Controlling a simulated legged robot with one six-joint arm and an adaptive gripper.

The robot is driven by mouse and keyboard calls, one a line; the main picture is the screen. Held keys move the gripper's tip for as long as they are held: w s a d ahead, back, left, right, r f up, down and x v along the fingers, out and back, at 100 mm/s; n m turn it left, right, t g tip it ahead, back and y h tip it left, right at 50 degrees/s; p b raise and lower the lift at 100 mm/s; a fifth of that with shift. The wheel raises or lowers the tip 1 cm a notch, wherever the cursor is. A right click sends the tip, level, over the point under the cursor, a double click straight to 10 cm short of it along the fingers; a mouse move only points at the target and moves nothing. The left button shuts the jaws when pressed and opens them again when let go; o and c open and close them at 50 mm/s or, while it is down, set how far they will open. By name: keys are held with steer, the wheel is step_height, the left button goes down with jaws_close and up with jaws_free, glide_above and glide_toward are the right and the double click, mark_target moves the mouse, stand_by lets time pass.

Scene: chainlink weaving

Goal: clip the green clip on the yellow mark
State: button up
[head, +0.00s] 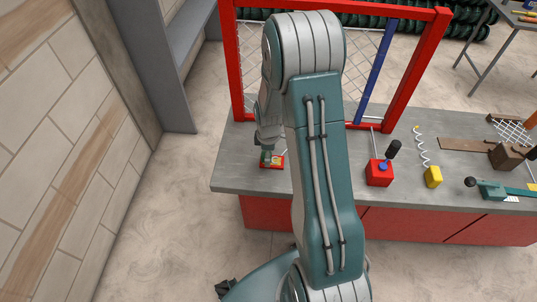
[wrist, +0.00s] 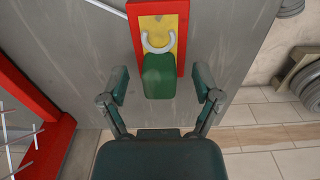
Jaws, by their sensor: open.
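The green clip (wrist: 159,76) shows in the wrist view as a rounded green block with a pale curved hook at its far end. The hook lies over the yellow mark (wrist: 168,28), a yellow patch in a red frame (wrist: 185,35). The block covers the near part of the patch. My gripper (wrist: 160,84) is open, with one finger on each side of the clip and a gap on both sides. In the head view, my gripper (head: 268,150) is low over the red-framed patch (head: 272,163). I cannot tell whether the clip touches the patch.
The grey bench top (head: 235,170) is clear around the patch. A red upright frame (head: 237,75) with wire mesh stands behind. A red block (head: 379,173) with a lever, a yellow block (head: 433,177) and a green tool (head: 492,190) stand to the right.

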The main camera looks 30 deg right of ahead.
step_height(320, 180, up, 12)
steer(key=shift+f, duration=0.2)
stand_by(0.6)
steer(key=s+a+r+m+t, duration=0.2)
steer(key=s+a+r+m, duration=0.3)
steer(key=s+r, duration=0.5)
steer(key=s+a+r+m+t, duration=0.3)
steer(key=s+a+r+m, duration=0.3)
steer(key=s+r, duration=0.3)
steer(key=shift+s+a+r+t, duration=0.3)
steer(key=shift+s+a+r, duration=0.15)
steer(key=shift+r, duration=0.25)
steer(key=shift+w, duration=0.1)
